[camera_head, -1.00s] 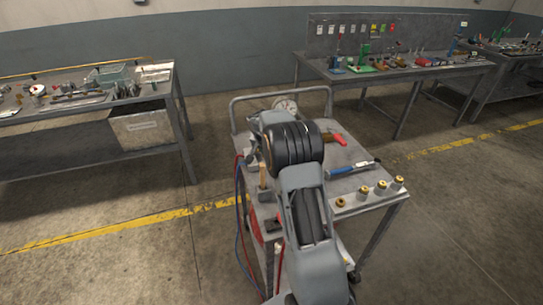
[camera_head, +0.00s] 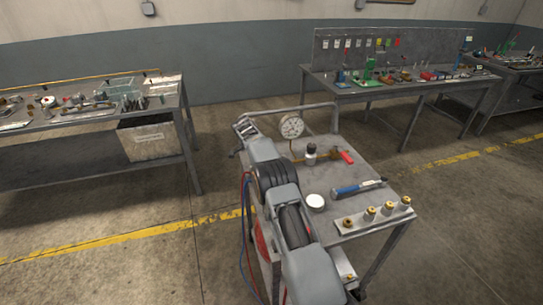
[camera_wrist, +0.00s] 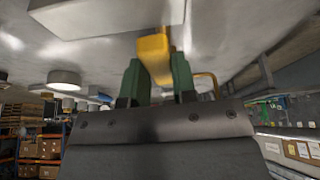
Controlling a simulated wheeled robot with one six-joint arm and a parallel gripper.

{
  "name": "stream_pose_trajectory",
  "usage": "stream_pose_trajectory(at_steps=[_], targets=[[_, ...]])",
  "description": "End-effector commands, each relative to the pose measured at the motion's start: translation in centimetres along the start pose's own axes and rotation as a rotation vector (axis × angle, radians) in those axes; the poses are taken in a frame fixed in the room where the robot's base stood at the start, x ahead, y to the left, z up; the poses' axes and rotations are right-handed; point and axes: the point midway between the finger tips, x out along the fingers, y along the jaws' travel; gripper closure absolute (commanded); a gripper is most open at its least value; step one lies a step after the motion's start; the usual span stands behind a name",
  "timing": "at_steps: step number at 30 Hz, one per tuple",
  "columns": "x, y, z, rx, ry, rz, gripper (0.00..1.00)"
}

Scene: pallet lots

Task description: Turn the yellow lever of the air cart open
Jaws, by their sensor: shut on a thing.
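In the wrist view, my gripper (camera_wrist: 158,68) has its two green fingers on either side of a yellow lever (camera_wrist: 153,46), shut on it. The lever runs up between the fingers and out past their tips. In the head view my arm lies along the left side of the grey air cart (camera_head: 330,178), its wrist low near the cart's back left corner. The fingers and the yellow lever cannot be made out there. I cannot tell how far the lever is turned.
On the cart are a round gauge (camera_head: 291,126), a red-handled valve (camera_head: 346,157), a blue-handled tool (camera_head: 358,188), a white round cap (camera_head: 316,202) and a rack with several brass-topped fittings (camera_head: 369,214). Red and blue hoses (camera_head: 246,215) hang at its left. Workbenches stand behind.

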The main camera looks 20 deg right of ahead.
Motion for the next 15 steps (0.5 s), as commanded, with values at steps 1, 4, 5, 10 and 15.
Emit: stream_pose_trajectory(at_steps=[1,4,5,10,15], targets=[[-0.3,-0.1,0.2,0.013,0.000,0.005,1.00],[-0.5,-0.3,0.7,0.035,0.000,0.013,1.00],[-0.5,-0.4,0.8,0.040,0.000,0.015,1.00],[-0.6,-0.5,1.2,0.058,0.000,0.023,1.00],[-0.6,-0.5,1.2,0.068,0.000,0.023,1.00]])
